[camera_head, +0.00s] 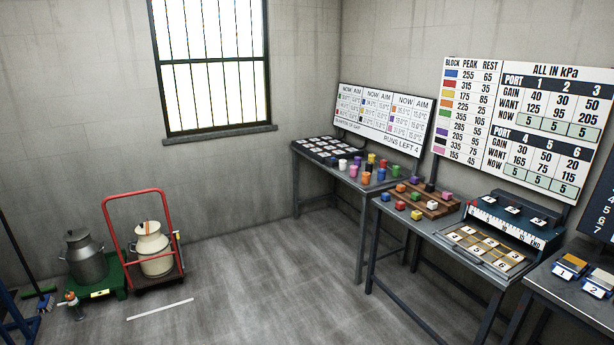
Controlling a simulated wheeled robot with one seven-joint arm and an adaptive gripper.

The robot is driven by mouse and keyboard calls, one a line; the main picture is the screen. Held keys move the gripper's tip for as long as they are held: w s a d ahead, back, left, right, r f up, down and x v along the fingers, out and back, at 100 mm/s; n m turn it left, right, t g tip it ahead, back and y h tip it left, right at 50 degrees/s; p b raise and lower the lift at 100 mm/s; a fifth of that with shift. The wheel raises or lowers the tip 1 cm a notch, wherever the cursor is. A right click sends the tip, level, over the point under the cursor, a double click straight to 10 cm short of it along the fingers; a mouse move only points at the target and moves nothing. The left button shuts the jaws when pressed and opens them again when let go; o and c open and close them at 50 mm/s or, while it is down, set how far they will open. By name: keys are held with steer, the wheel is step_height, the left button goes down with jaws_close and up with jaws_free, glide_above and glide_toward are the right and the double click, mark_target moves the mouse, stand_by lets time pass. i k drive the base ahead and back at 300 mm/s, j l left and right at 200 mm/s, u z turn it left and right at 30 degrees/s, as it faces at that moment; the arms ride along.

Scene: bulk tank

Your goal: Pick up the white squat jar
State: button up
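A small white jar-like piece (342,165) stands on the back table (322,171), at the left front of a group of several coloured pieces. It looks upright. It is too small here to tell its exact shape or whether it is squat. My gripper is not in view.
Several coloured blocks (416,215) lie on and around a wooden board on the middle table. A numbered console (509,221) stands to its right. A red hand truck (136,201) with a cream can (153,250) and a grey can (84,258) stand left.

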mark_target(343, 162)
steer(key=i, duration=1.05)
steer(key=i+j, duration=0.1)
steer(key=i, duration=0.95)
steer(key=i+z, duration=0.1)
steer(key=i, duration=0.9)
steer(key=i+j, duration=0.15)
steer(key=i, duration=0.9)
steer(key=j+z, duration=0.5)
steer(key=j, duration=1.1)
steer(key=k, duration=0.05)
